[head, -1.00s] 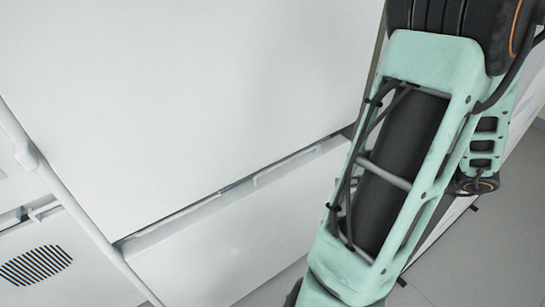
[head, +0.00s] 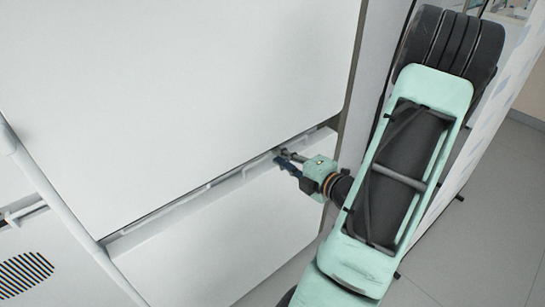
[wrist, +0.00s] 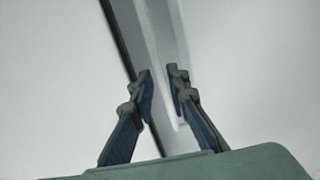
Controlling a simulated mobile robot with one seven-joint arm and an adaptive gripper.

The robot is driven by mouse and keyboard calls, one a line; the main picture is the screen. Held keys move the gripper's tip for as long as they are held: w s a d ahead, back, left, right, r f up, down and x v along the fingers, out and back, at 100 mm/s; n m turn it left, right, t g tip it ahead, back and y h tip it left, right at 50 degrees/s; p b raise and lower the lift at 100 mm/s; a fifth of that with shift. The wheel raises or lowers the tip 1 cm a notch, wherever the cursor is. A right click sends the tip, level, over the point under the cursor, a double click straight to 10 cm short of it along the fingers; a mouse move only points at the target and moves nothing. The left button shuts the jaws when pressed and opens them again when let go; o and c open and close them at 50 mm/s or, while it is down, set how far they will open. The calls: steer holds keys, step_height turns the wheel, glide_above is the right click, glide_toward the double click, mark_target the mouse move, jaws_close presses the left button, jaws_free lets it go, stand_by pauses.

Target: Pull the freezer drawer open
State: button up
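The freezer drawer (head: 225,245) is the lower white front panel, below a narrow gap under the large upper white door (head: 170,90). A recessed lip (head: 190,195) runs along the drawer's top edge; the drawer looks shut. My gripper (head: 281,156) is at the right end of this gap, with its fingertips at the lip. In the wrist view my gripper (wrist: 160,75) has its two dark fingers apart, one on each side of the white lip (wrist: 165,50). I cannot tell whether either finger touches it.
A white vertical rail (head: 60,200) and a panel with a dark vent grille (head: 25,275) stand at the left. Grey tiled floor (head: 470,230) lies open at the right. A pale patterned wall panel (head: 455,170) is behind my arm.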

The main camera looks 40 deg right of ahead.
steer(key=shift+b+x, duration=0.35)
steer(key=shift+x, duration=1.6)
jaws_close()
